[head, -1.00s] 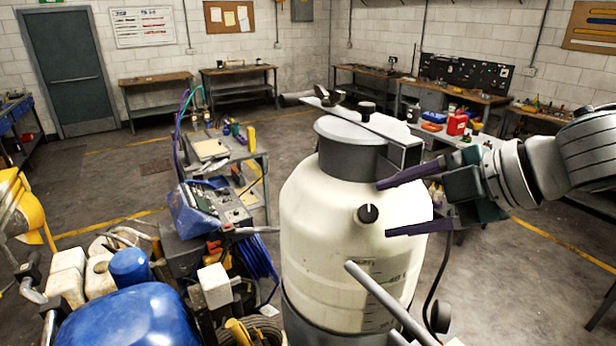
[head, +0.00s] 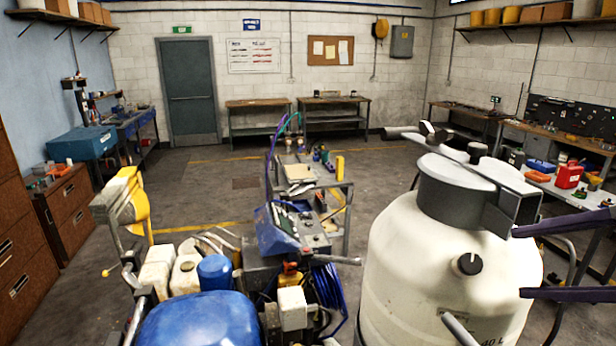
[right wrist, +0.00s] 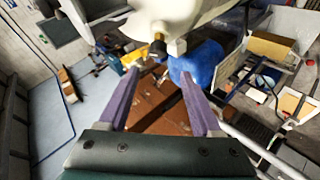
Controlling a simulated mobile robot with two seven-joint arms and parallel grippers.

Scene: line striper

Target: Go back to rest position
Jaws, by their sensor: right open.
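My right gripper (head: 518,262) is at the right edge of the head view. Its two purple fingers are open and apart, with nothing between them. The fingertips overlap the right edge of the white tank (head: 410,255) in the picture, to the right of its black knob (head: 470,263). I cannot tell whether they touch the tank. In the right wrist view the open fingers (right wrist: 158,78) point toward a pale rounded body (right wrist: 180,18) and a blue object (right wrist: 200,66). My left gripper is not in view.
A blue-topped machine (head: 200,322) with white jugs and coiled blue hose fills the lower left. A small cart (head: 345,215) stands behind it. Brown cabinets (head: 70,215) line the left wall. Open floor (head: 195,185) lies toward the door.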

